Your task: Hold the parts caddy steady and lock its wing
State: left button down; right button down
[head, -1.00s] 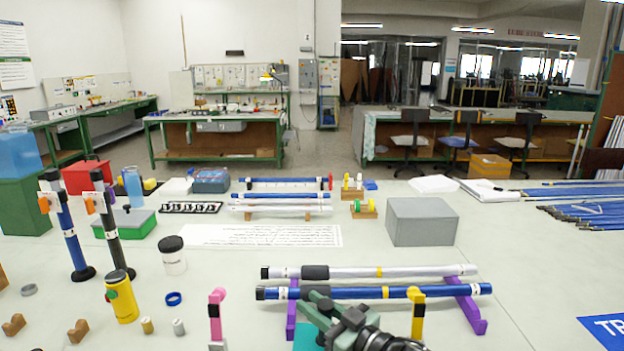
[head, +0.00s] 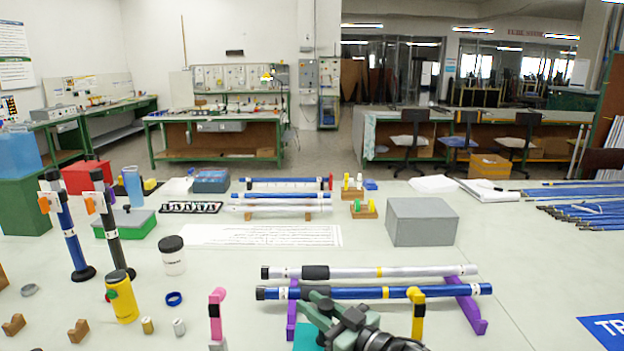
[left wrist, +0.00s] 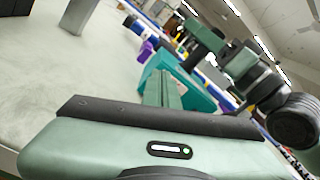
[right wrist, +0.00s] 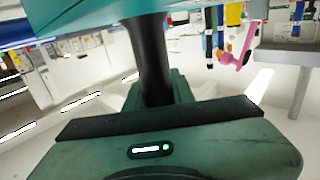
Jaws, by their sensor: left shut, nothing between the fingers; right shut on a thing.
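The teal parts caddy (head: 306,338) shows only in part at the bottom edge of the head view, behind my right gripper (head: 318,300). In the right wrist view, the caddy's teal body (right wrist: 85,18) fills the top left, and a dark upright post (right wrist: 150,55) runs from it into my right gripper (right wrist: 157,85), which is shut on it. In the left wrist view, my left gripper (left wrist: 163,78) is shut and empty, with the teal caddy (left wrist: 195,95) just beyond its fingers. Whether they touch is unclear. I cannot make out the wing or its lock.
A silver rod (head: 425,270) and a blue rod (head: 345,293) lie on purple supports (head: 468,306) behind my right gripper. A pink stand (head: 216,318) and a yellow bottle (head: 122,299) stand to the left. A grey box (head: 422,222) sits farther back.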

pick_arm(q)
jog(key=shift+s+d+f, duration=0.2)
jog(key=shift+d+f, duration=0.3)
jog(key=shift+d, duration=0.1)
pick_arm(e)
jog(key=shift+s+a, duration=0.1)
dwell(0.6)
pick_arm(q)
jog(key=shift+d+r, duration=0.25)
jog(key=shift+w+d+r, duration=0.1)
jog(key=shift+d+r, duration=0.35)
jog(key=shift+d, duration=0.15)
jog(key=shift+r, duration=0.2)
dwell(0.4)
jog(key=shift+r, duration=0.25)
jog(key=shift+s+a, duration=0.15)
jog(key=shift+s, duration=1.35)
jog(key=shift+s+a, duration=0.1)
jog(key=shift+s, duration=1.4)
